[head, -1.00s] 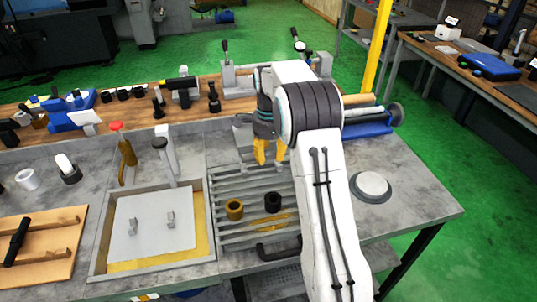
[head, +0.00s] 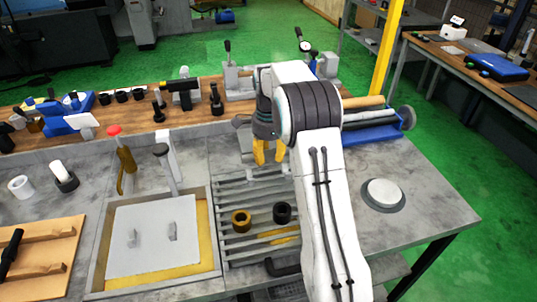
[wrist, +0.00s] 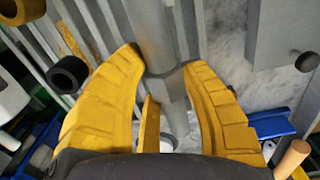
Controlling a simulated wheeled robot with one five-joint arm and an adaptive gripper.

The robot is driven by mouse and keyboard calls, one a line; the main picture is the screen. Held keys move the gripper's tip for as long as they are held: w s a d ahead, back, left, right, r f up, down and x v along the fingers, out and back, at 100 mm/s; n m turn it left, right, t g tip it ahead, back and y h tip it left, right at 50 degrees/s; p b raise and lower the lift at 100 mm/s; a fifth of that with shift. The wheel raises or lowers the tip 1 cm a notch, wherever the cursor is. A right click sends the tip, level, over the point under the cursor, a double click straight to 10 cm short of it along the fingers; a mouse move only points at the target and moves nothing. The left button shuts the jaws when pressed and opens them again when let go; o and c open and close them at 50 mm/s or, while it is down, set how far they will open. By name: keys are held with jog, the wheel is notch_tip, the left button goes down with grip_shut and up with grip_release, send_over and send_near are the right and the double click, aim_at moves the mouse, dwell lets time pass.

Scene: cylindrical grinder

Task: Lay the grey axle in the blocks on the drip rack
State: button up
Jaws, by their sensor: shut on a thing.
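My gripper (head: 268,160) has its yellow fingers pointing down over the back of the drip rack (head: 229,182). In the wrist view my gripper (wrist: 160,75) is shut around the grey axle (wrist: 155,38), a smooth round bar. The axle runs from the top edge down between the fingers, with a narrower part below the grip. In the head view I cannot clearly tell the axle from the grey parts around the fingers. I cannot make out the blocks with certainty. Whether the axle touches anything below is unclear.
A brass-coloured ring (head: 241,221) and a black ring (head: 282,212) lie on the rack slats. Left of it is a tray (head: 98,262) with a plate and tall levers. Blue-based equipment (head: 385,132) stands behind right. A white disc (head: 383,194) sits on open bench at right.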

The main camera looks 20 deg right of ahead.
aim_at(269, 179)
jog(key=shift+f+b, duration=2.25)
jog(key=shift+f, duration=0.8)
jog(key=o, duration=1.1)
jog(key=shift+o, duration=0.9)
jog(key=shift+f, duration=0.15)
notch_tip(269, 179, up, 12)
jog(key=shift+f, duration=0.1)
jog(key=shift+r, duration=0.2)
